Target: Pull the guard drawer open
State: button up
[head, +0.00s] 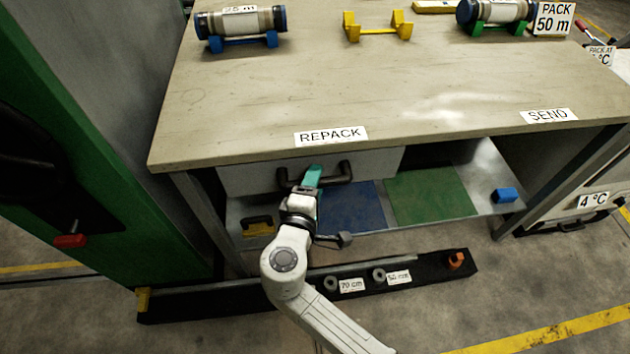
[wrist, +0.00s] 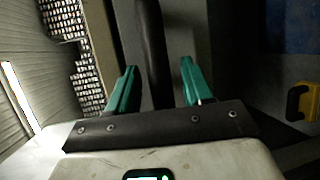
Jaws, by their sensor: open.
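The guard drawer (head: 375,162) has a plain grey front under the left part of the bench top and looks closed. Its dark bar handle (head: 346,172) runs left to right across the front. My gripper (head: 313,176) is at the middle of the handle, with a teal finger in front of part of it. In the wrist view my gripper (wrist: 160,88) is open, and the handle (wrist: 150,45) reaches between its two teal fingers. A gap shows between the bar and each finger. The middle of the handle is hidden in the head view.
The bench top (head: 400,90) carries core liners on cradles at the back. A black floor rail (head: 430,268) lies in front. A green cabinet (head: 130,220) stands left.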

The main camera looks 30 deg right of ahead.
jog(key=shift+w+d, duration=0.3)
jog(key=shift+c, duration=0.2)
grip_shut()
dwell(0.3)
